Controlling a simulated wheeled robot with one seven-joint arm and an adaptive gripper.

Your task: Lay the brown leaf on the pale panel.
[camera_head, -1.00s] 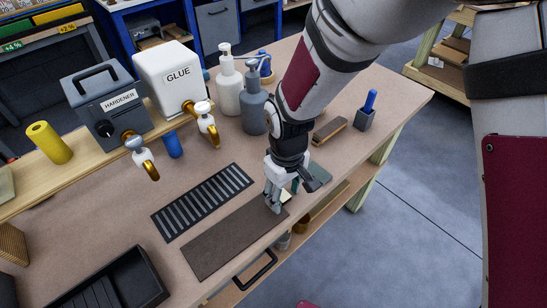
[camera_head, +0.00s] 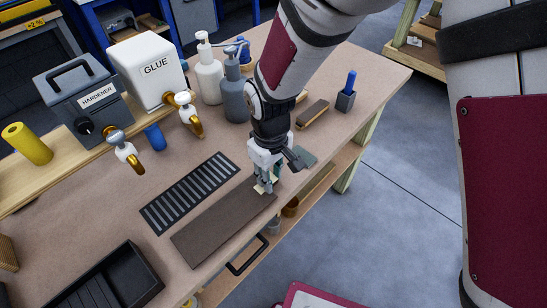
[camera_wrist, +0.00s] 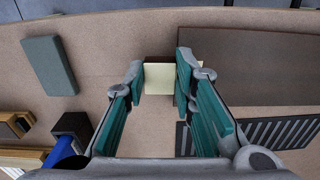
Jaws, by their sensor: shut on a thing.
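The brown leaf (camera_head: 222,229) is a long dark flat sheet lying lengthwise near the bench's front edge; it also shows in the wrist view (camera_wrist: 262,62). My gripper (camera_head: 264,189) is at its right end, pointing down. In the wrist view my gripper (camera_wrist: 160,82) has its fingers either side of a small pale piece (camera_wrist: 158,78) at the leaf's end. It is shut there, on what looks like the leaf's end. I cannot make out a separate pale panel; anything under the leaf is hidden, and contact beneath it cannot be judged.
A black slotted grid (camera_head: 190,192) lies just behind the leaf. A black tray (camera_head: 115,280) is at front left. Glue (camera_head: 150,67) and hardener (camera_head: 85,97) containers stand behind. A grey-green block (camera_wrist: 50,65) and a blue-handled tool (camera_head: 348,90) are to the right.

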